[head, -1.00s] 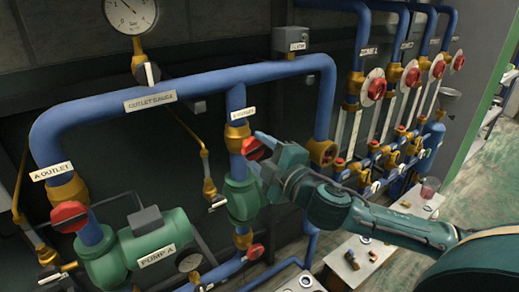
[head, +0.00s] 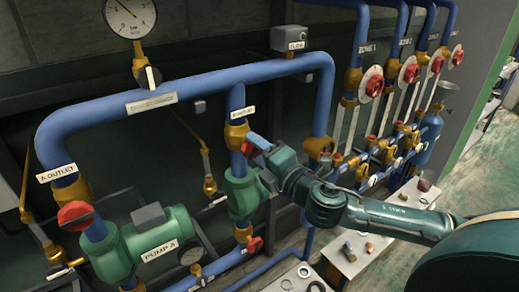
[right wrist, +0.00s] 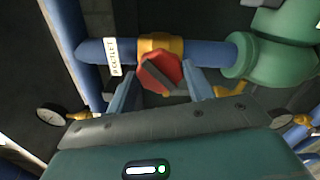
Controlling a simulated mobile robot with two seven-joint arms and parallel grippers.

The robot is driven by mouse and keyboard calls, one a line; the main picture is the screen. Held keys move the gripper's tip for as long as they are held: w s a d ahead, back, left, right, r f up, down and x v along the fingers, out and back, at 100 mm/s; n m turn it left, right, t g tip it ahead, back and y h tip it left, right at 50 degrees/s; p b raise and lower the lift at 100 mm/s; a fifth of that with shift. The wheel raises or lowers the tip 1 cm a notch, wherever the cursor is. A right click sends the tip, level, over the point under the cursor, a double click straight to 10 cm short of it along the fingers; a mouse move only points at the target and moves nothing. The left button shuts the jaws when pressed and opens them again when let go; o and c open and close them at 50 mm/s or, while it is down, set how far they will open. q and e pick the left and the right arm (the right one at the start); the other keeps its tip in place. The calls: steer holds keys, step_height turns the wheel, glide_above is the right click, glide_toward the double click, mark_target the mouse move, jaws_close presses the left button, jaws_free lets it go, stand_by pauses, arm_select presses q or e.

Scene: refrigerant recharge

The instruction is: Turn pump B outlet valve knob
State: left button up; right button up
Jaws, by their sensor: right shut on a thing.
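The red pump B outlet valve knob (right wrist: 160,72) sits on a brass valve body (right wrist: 160,44) on the blue pipe, beside the white B outlet label (right wrist: 114,57). In the right wrist view my right gripper (right wrist: 161,84) has one blue-grey finger on each side of the knob and is shut on it. In the head view the right gripper (head: 256,146) reaches in from the right, below the B outlet label (head: 243,114), and mostly hides the knob. The green pump B fitting (head: 241,194) is just below. My left gripper is not in view.
Pump A (head: 150,245) with its red outlet knob (head: 75,215) stands at the left. A blue outlet pipe (head: 190,85) runs above. Zone valves with red knobs (head: 373,86) stand at the right. A table (head: 345,262) holds small parts below my right arm.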

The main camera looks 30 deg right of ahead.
steer(key=n, duration=0.4)
steer(key=shift+c, duration=0.2)
steer(key=shift+n, duration=0.3)
steer(key=n, duration=0.3)
steer(key=o, duration=1)
steer(key=shift+n, duration=0.3)
steer(key=shift+s, duration=0.1)
